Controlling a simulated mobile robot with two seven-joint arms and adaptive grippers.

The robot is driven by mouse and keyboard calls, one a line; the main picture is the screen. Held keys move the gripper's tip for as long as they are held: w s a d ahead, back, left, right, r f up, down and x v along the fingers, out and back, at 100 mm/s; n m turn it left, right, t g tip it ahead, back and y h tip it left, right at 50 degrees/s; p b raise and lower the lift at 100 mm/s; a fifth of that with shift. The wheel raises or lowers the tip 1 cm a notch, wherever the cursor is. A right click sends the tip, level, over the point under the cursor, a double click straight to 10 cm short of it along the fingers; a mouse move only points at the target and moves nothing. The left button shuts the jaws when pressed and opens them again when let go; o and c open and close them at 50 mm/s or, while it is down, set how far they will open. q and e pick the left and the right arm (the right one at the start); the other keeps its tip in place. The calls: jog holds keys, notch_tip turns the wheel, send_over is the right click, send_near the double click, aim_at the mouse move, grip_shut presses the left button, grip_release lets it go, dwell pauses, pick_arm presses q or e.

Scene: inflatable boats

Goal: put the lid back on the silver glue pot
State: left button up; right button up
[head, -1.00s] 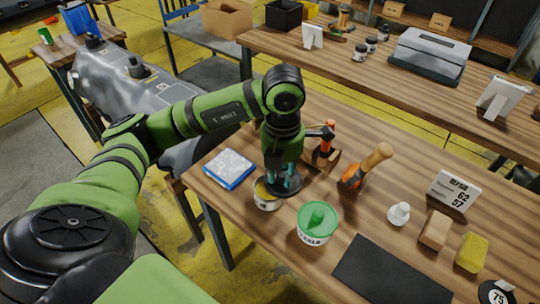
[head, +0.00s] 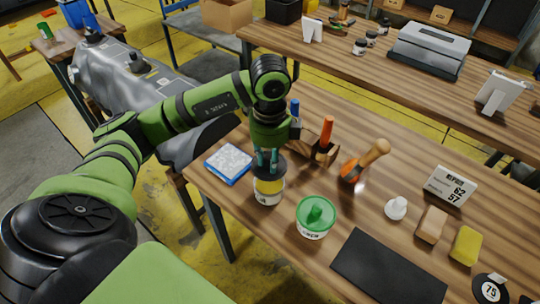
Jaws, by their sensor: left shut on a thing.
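The silver glue pot (head: 268,199) stands upright near the left edge of the front table, with yellow showing at its top. My left gripper (head: 267,160) points down and is shut on a dark round lid (head: 266,171). The lid is over the pot, covering its far part in the view; yellow shows below the lid's near edge. I cannot tell whether the lid touches the rim. My right gripper is not in view.
A white pot with a green lid (head: 315,216) stands right of the silver pot. A blue-edged pad (head: 229,164) lies to the left. A black mat (head: 388,268) lies in front.

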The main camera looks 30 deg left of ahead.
pick_arm(q)
jog(key=shift+f+b, duration=2.15)
jog(key=shift+f, duration=0.85)
jog(key=shift+a+f, duration=0.1)
jog(key=o, duration=0.9)
jog(key=shift+o, duration=0.2)
jog(key=o, duration=0.5)
